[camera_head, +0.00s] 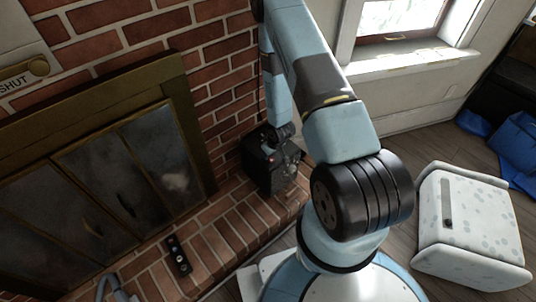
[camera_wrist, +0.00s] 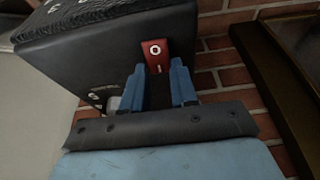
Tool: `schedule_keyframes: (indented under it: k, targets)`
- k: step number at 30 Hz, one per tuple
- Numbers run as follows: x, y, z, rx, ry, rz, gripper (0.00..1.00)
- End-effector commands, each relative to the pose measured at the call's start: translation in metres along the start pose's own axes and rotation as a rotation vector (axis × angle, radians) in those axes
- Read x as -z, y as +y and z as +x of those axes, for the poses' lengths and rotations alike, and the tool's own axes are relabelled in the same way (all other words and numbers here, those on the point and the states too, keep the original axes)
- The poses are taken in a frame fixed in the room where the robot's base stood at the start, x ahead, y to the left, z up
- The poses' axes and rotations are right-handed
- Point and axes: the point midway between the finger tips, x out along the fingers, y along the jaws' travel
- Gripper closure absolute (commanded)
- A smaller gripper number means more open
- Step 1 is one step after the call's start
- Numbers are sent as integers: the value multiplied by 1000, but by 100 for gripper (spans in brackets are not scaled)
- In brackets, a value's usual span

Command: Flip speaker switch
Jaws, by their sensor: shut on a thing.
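The speaker is a black box (camera_head: 262,172) standing on the brick hearth beside the fireplace, and it fills the upper left of the wrist view (camera_wrist: 90,60). Its red rocker switch (camera_wrist: 155,48), marked O and I, shows in the wrist view at the speaker's edge near the brick wall. My gripper's blue fingers (camera_wrist: 158,72) flank the lower end of the switch, shut on it. In the head view my arm reaches down to the speaker's top, and the fingertips are hidden there. Which way the switch is tilted cannot be told.
The glass-doored fireplace (camera_head: 110,190) is on the left, with a brick wall (camera_head: 215,60) behind the speaker. A dark remote-like object (camera_head: 178,256) lies on the hearth (camera_head: 215,243). A white spotted stool-like box (camera_head: 470,230) stands on the floor at right. Blue cloth (camera_head: 515,140) lies beyond it.

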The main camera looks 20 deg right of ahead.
Motion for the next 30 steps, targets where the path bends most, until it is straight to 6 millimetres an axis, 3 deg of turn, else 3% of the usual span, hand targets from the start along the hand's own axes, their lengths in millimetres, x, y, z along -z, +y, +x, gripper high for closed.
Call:
schedule_keyframes:
  k: [4, 5, 12, 23, 30]
  targets:
    - [-1, -1, 0, 2, -2, -1, 100]
    - [-1, -1, 0, 2, -2, -1, 70]
    - [0, -1, 0, 1, -2, 0, 48]
    - [0, 0, -5, 0, -1, 0, 47]
    - [1, 0, -36, 0, 0, 0, 47]
